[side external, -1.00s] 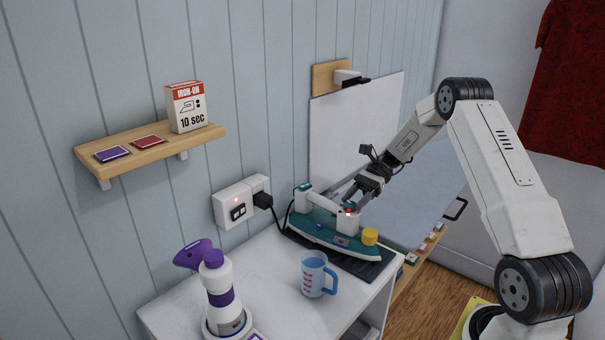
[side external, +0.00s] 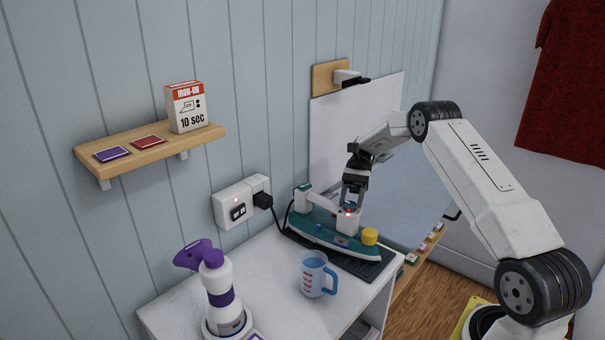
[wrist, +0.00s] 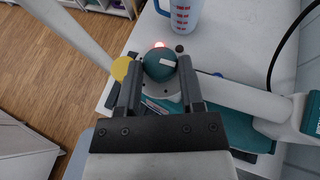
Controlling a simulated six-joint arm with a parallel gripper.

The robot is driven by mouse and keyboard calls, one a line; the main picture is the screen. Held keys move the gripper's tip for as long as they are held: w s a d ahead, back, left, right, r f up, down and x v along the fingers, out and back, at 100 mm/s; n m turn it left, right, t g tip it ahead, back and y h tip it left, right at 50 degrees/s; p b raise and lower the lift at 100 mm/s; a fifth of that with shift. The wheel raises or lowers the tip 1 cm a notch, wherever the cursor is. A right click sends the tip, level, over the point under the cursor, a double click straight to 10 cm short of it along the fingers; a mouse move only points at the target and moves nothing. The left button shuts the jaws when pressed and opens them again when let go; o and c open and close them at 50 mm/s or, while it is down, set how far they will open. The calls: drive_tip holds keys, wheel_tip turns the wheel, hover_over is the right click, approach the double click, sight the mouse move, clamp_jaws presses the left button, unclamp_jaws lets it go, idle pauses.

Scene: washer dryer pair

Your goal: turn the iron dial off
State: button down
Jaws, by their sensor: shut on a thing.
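The iron (side external: 322,234) is teal and white and lies on a dark ribbed mat (side external: 372,266) on the white cabinet top. In the wrist view its round teal dial (wrist: 158,67) has a white pointer mark toward the right. My gripper (wrist: 159,76) comes down over the dial from above, with one finger on each side, shut on it. A red light (wrist: 160,45) glows beside the dial. In the side view my gripper (side external: 353,202) points down at the iron's white post and mostly hides the dial. A yellow cap (side external: 369,236) sits at the iron's right end.
A measuring jug (side external: 314,275) stands in front of the iron. A purple and white steamer (side external: 221,290) is at the front left. The iron's cord runs to a wall socket (side external: 240,203). A white board (side external: 345,135) stands behind.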

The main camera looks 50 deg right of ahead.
drive_tip(key=shift+c, duration=1)
unclamp_jaws()
drive_tip(key=shift+m+t, duration=0.3)
drive_tip(key=shift+t, duration=0.1)
